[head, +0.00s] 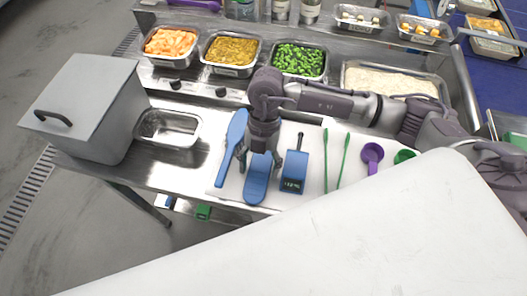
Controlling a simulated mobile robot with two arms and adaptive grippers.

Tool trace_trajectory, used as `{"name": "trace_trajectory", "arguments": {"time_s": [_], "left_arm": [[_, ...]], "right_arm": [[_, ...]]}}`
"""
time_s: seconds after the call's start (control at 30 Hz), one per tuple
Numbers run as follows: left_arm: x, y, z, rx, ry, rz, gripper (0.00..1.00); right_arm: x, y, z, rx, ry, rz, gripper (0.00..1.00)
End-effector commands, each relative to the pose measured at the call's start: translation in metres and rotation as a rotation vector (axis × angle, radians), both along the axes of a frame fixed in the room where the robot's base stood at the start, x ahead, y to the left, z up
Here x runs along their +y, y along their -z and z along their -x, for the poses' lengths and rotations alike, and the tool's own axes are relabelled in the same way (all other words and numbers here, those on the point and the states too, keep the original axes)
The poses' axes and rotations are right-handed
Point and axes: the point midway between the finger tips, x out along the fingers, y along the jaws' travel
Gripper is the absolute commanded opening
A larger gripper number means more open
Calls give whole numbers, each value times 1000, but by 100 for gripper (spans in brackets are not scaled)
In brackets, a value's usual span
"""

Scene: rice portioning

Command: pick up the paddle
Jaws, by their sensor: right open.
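Two blue utensils lie on a white mat (313,147) on the steel counter. One is a long paddle-shaped tool (236,131) with its broad end away from me, at the left of the mat. The other is a shorter blue tool with a broad rounded end (257,184) toward me; its far part is hidden under my right gripper. My right gripper (260,161) points down over this shorter tool, fingers open on either side of it; I cannot tell whether they touch it. I cannot tell for sure which one is the paddle. My left gripper is not in view.
An empty steel pan (168,128) and a grey lidded box (88,100) stand left. Food pans and a rice pan (392,80) line the back.

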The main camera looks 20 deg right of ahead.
Motion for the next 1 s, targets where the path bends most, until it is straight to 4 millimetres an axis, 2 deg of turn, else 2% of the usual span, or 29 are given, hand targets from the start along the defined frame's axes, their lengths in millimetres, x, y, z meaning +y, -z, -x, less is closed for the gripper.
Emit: {"name": "trace_trajectory", "arguments": {"time_s": [0.1, 0.13, 0.4, 0.77, 0.87, 1.0], "left_arm": [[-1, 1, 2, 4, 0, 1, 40], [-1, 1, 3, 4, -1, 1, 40], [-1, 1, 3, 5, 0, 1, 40], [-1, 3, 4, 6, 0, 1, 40], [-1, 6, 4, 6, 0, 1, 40], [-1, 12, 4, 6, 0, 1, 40]], "right_arm": [[0, 0, 0, 0, 0, 0, 70], [0, 0, 0, 0, 0, 0, 66], [0, 0, 0, 1, 0, -1, 22], [0, -6, -1, -1, -1, -1, 22], [0, -15, -1, -3, -1, -2, 22], [0, -36, -1, -5, -2, -3, 22]]}}
